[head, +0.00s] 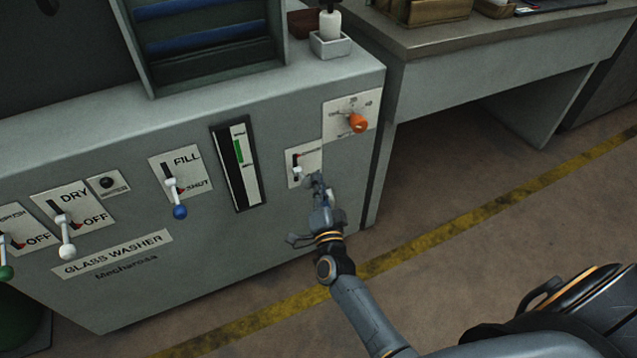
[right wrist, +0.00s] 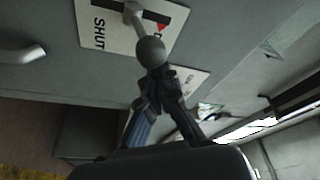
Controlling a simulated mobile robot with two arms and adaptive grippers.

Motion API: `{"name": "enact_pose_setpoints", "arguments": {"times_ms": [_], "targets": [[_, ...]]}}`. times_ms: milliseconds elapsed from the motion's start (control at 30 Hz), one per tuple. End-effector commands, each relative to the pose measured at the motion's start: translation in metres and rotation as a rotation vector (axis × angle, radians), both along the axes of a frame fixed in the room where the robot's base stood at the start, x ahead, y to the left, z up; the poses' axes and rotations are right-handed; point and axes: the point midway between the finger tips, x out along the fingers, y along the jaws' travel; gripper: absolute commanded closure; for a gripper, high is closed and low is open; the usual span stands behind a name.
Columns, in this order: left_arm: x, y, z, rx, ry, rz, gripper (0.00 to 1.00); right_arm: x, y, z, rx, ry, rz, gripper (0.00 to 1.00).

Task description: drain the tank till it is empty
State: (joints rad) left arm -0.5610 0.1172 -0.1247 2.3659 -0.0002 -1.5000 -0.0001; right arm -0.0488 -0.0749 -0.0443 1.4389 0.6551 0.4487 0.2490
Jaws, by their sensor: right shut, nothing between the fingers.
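The washer's grey front panel (head: 215,220) carries a small white plate (head: 308,160) with a slot lever and a pale knob (head: 298,173). In the right wrist view a plate marked SHUT (right wrist: 105,28) has a lever ending in a grey ball knob (right wrist: 150,52). My right gripper (head: 318,182) is shut and empty, just beside this lever. Its fingertips (right wrist: 160,76) are close to the ball knob; I cannot tell if they touch. A tall dark gauge (head: 228,168) with a short green bar and a white strip is left of the lever. My left gripper is not in view.
Left along the panel are the blue-knobbed FILL/SHUT lever (head: 180,211) and the white-knobbed DRY/OFF lever (head: 67,250). An orange dial (head: 358,122) is above right of my gripper. A grey desk (head: 500,45) stands to the right, with open floor before it.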

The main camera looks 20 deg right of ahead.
Motion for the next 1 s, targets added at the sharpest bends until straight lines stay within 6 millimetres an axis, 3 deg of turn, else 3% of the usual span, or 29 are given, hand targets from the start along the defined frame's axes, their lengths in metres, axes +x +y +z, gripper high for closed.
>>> {"name": "enact_pose_setpoints", "arguments": {"times_ms": [133, 800, 1000], "targets": [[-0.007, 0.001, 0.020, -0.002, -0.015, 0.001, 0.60, -0.001, 0.000, -0.004, 0.000, -0.013, 0.000, 1.00], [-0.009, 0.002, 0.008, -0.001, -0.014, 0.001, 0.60, -0.002, 0.000, -0.008, 0.002, -0.065, 0.001, 1.00], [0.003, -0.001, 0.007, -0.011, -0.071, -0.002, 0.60, -0.003, 0.000, -0.009, 0.002, -0.079, 0.001, 1.00]]}}
